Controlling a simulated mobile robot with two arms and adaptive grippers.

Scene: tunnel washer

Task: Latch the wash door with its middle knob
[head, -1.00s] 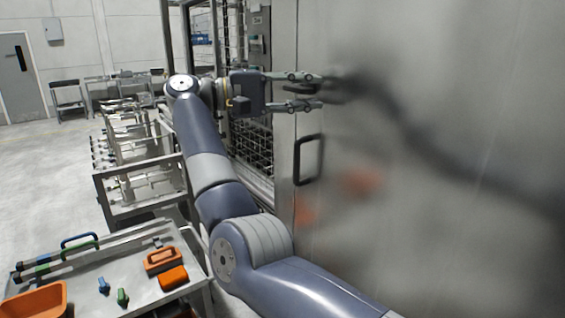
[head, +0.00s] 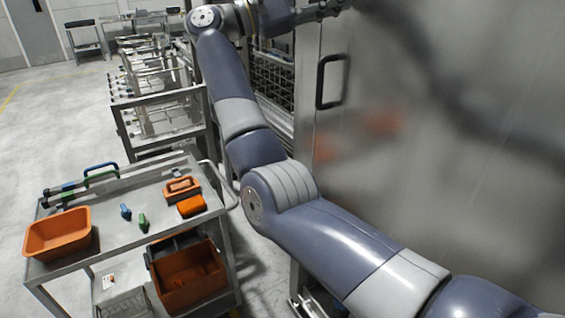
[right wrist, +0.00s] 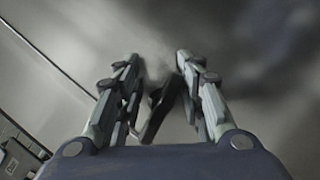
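The wash door (head: 440,130) is a large grey metal panel on the right of the head view. It has a black D-shaped handle (head: 321,82) near its left edge. My right gripper (right wrist: 155,62) is open in the right wrist view, its fingers apart and pointing at the door. A dark elongated piece, apparently the middle knob (right wrist: 158,112), shows between the fingers, with a gap visible to the right finger. I cannot tell whether it touches the left one. In the head view the right gripper is at the top edge, partly cut off. My left gripper is not in view.
A grey cart (head: 95,237) stands at the lower left with an orange bin (head: 58,232), small tools and an orange crate (head: 187,280) below. More racks (head: 157,105) stand behind it. A wire grid (head: 272,85) shows beside the door. Floor at the left is clear.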

